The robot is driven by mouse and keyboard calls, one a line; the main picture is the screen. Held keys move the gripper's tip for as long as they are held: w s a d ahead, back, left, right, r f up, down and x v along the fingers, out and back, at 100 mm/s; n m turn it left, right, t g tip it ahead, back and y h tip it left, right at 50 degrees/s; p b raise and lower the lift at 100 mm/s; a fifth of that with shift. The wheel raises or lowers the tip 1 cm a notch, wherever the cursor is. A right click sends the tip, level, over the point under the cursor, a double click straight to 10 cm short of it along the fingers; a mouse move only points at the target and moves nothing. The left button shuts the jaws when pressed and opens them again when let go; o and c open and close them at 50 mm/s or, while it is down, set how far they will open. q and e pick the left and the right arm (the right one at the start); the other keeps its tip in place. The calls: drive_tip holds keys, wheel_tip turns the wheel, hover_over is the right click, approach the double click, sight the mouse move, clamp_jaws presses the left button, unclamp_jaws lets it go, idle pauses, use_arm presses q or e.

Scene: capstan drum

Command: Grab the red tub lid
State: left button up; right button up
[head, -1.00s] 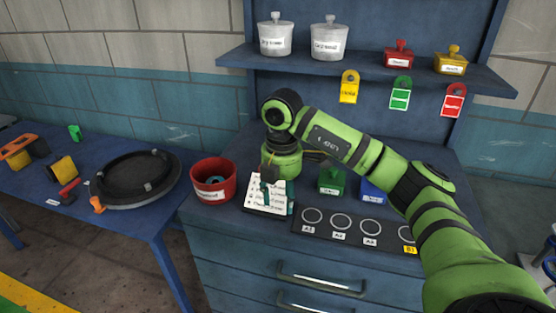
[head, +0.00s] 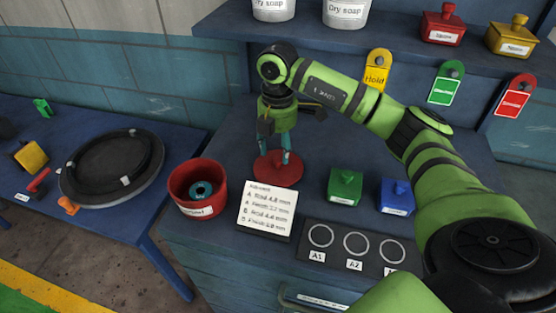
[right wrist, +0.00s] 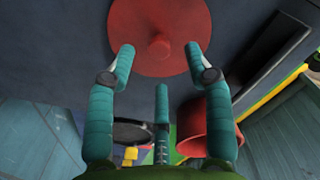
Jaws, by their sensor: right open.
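The red tub lid (head: 279,176) is a flat red disc lying on the blue bench top, behind the white note card. In the right wrist view the lid (right wrist: 152,20) shows its round central knob (right wrist: 159,46). My right gripper (head: 279,158) points down over the lid with its teal fingers spread. I cannot tell whether the fingertips touch the lid. The red tub (head: 196,190) stands open to the left, with a teal ring-like item inside. My left gripper is not in view.
The note card (head: 267,208) stands in front of the lid. A green box (head: 344,187) and a blue box (head: 396,195) sit to the right, behind a dark panel (head: 357,268) of marked circles. A shelf (head: 390,52) with hanging tags is above.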

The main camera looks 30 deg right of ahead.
sight(278, 159)
wheel_tip(278, 159, down, 4)
drive_tip(key=shift+s+d+r+p, duration=0.1)
drive_tip(key=shift+p, duration=0.9)
drive_tip(key=shift+f, duration=0.5)
drive_tip(key=shift+c, duration=0.4)
clamp_jaws()
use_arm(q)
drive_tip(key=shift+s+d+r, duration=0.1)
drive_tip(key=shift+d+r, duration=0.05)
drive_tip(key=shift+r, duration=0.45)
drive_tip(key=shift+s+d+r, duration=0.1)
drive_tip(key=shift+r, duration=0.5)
